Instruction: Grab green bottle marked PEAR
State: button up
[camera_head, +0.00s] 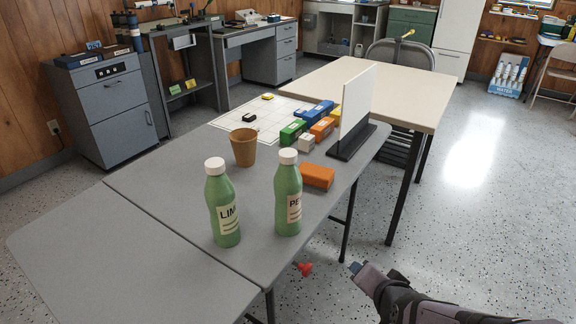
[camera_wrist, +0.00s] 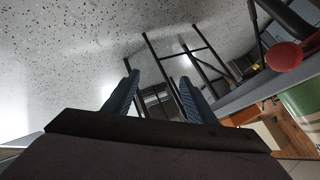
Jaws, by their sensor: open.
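The green bottle marked "PE", the rest of its label turned away (camera_head: 288,200), stands upright with a white cap near the right edge of the grey table (camera_head: 150,215). A similar green bottle marked "LIM" (camera_head: 222,212) stands to its left. My gripper (camera_head: 355,267) is at the lower right of the head view, beyond the table edge, apart from both bottles. In the wrist view its two blue fingers (camera_wrist: 160,92) are spread with nothing between them.
A brown cup (camera_head: 243,147) stands behind the bottles and an orange block (camera_head: 317,177) lies behind the PEAR bottle. A white upright panel (camera_head: 357,100) on a dark base stands farther back. A red object (camera_head: 304,269) shows below the table edge, also in the wrist view (camera_wrist: 285,55).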

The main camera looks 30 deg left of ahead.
aim_at(290, 165)
jog(key=s+a+r+t+y+p, duration=0.1)
jog(key=a+r+p, duration=0.3)
jog(key=r+p, duration=0.45)
jog(key=a+r+m+y+p, duration=0.15)
jog(key=a+r+p, duration=0.35)
jog(key=r, duration=0.6)
jog(key=s+a+r+t+y+p, duration=0.15)
jog(key=a+r+p, duration=0.25)
jog(key=r+p, duration=0.45)
jog(key=a+n+t+b, duration=0.1)
jog(key=n, duration=0.2)
jog(key=s+a+n+t+y+b, duration=0.1)
jog(key=a+n, duration=0.1)
jog(key=s+a+n+t+b, duration=0.1)
jog(key=n, duration=0.2)
jog(key=shift+s+a+f+n+y, duration=0.1)
jog(key=shift+a+f+n+y, duration=0.25)
jog(key=shift+f+y, duration=0.05)
jog(key=shift+s+f+n+t+y+b, duration=0.2)
jog(key=shift+f+n+b, duration=0.15)
jog(key=shift+n, duration=0.25)
jog(key=shift+s+f+n+t+y+b, duration=0.1)
jog(key=shift+f+n+t+b, duration=0.15)
jog(key=shift+n, duration=0.35)
jog(key=shift+w+r, duration=0.1)
jog(key=shift+p+x, duration=0.95)
jog(key=shift+x, duration=2.65)
jog(key=shift+f, duration=0.2)
grip_shut()
